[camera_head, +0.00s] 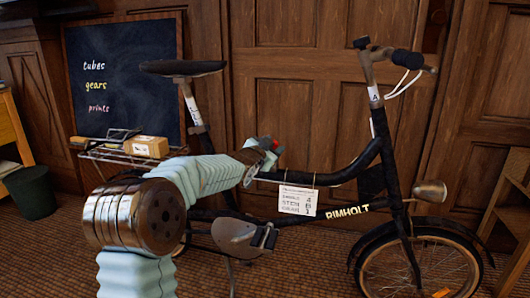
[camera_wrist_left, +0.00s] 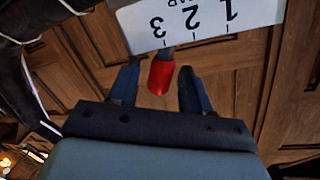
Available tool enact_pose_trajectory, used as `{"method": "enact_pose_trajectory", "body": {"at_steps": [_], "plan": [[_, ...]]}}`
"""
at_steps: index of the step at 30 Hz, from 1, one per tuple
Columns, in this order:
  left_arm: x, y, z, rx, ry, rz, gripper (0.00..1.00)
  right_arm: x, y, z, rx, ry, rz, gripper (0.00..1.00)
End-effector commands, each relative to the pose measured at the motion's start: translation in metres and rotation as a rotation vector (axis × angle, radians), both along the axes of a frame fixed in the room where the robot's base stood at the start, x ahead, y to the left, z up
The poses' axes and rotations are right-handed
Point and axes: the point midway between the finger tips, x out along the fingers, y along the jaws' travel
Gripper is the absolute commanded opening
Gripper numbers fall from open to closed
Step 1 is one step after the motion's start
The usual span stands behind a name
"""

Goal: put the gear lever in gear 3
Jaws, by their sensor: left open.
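The gear lever has a red tip (camera_head: 276,143) and shows on the bicycle's frame in the head view. In the left wrist view the red tip (camera_wrist_left: 161,76) is on a short grey shaft at the edge of a white gear plate (camera_wrist_left: 215,18) marked 1, 2 and 3. From this angle the shaft lines up with the mark at 3. My left gripper (camera_head: 266,151) is at the lever, partly hidden by my arm. In the wrist view its fingers (camera_wrist_left: 159,88) are open, one on each side of the red tip, with visible gaps. My right gripper is not in view.
The black bicycle (camera_head: 394,190) stands before wooden doors, with a handlebar (camera_head: 372,72) at right and a saddle (camera_head: 182,67) above my arm. A white card (camera_head: 297,199) hangs from the frame. A box (camera_head: 146,146) sits on the rear rack. A chalkboard (camera_head: 115,85) stands behind.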

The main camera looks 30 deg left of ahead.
Motion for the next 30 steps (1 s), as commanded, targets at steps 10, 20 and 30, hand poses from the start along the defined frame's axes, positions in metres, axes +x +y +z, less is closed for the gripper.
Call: {"method": "enact_pose_trajectory", "body": {"at_steps": [10, 20, 30], "plan": [[-0.080, -0.005, 0.007, -0.003, -0.003, -0.001, 0.48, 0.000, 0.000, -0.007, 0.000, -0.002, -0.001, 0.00], [-0.126, -0.008, 0.011, 0.000, 0.000, 0.000, 0.48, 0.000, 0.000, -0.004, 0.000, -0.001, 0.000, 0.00], [-0.129, -0.008, 0.011, 0.001, 0.001, -0.001, 0.48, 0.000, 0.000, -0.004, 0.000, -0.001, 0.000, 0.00]]}}
